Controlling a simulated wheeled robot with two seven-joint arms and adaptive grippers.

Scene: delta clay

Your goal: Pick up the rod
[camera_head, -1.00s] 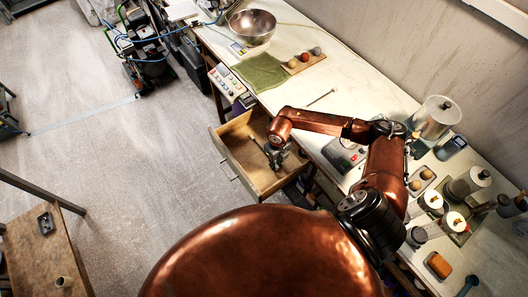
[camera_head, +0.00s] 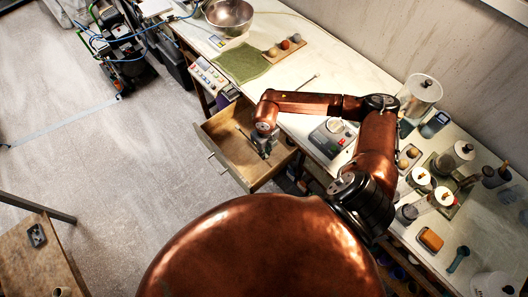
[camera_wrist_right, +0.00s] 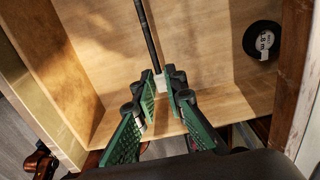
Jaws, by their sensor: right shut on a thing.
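The dark, thin rod (camera_wrist_right: 149,38) lies in the open wooden drawer (camera_wrist_right: 205,88), running away from my right gripper, with a pale section at its near end. My right gripper (camera_wrist_right: 161,78) has its two green-padded fingers closed around that near end. In the head view, my right gripper (camera_head: 263,146) reaches down into the drawer (camera_head: 228,150), and part of the rod (camera_head: 243,134) shows to its left. I cannot tell whether the rod is clear of the drawer floor. My left gripper is out of view.
A black tape roll (camera_wrist_right: 262,40) is in the drawer's far right corner. On the counter are a scale (camera_head: 330,138), a green cloth (camera_head: 241,62), a steel bowl (camera_head: 228,16) and a thin stick (camera_head: 303,82). A wooden table (camera_head: 38,255) stands at the lower left.

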